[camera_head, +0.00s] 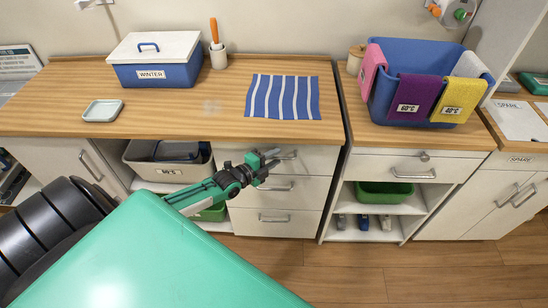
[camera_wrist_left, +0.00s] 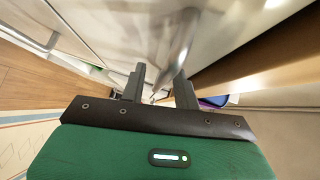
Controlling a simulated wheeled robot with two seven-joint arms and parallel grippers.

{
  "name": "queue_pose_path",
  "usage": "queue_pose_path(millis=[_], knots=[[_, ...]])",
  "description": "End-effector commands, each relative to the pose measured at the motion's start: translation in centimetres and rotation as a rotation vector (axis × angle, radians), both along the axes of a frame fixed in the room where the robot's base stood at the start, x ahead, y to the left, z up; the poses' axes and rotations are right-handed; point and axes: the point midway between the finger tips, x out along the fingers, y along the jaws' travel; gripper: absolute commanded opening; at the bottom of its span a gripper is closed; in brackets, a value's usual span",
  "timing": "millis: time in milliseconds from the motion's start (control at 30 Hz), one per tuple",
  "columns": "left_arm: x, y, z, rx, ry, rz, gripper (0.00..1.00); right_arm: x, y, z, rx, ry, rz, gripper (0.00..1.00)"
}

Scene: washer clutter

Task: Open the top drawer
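The top drawer (camera_head: 318,159) is the uppermost of three white drawers under the wooden counter, and its front looks flush and shut. Its metal handle (camera_head: 289,155) shows just right of my left gripper (camera_head: 268,161), which is in front of the drawer at handle height. In the left wrist view, the two fingers of my left gripper (camera_wrist_left: 160,85) stand apart. The metal handle bar (camera_wrist_left: 182,50) runs between or just beyond their tips; contact cannot be told. My right gripper is in neither view.
Below are the middle drawer handle (camera_head: 274,187) and bottom drawer handle (camera_head: 273,218). An open shelf with a grey bin (camera_head: 165,172) is left. Another unit with a locked-looking drawer (camera_head: 400,167) is right. The wooden floor (camera_head: 330,265) in front is clear.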

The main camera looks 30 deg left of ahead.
Motion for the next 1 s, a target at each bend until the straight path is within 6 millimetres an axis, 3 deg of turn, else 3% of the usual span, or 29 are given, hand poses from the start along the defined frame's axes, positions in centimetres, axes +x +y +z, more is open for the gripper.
queue_pose_path(millis=[367,500,533,833,1000], knots=[[0.3,-0.1,0.0,0.000,-0.001,0.000,0.29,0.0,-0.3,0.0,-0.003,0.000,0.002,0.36],[0.3,-0.1,0.0,-0.001,-0.001,0.000,0.02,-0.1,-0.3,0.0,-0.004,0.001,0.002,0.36],[0.3,-0.1,0.0,-0.001,0.000,0.000,0.00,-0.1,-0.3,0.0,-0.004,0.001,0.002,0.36],[0.1,-0.2,0.0,-0.001,0.001,0.000,0.00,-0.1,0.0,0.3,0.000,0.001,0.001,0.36],[-1.3,-1.1,0.2,-0.003,0.003,0.000,0.00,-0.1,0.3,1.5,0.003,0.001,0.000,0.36]])
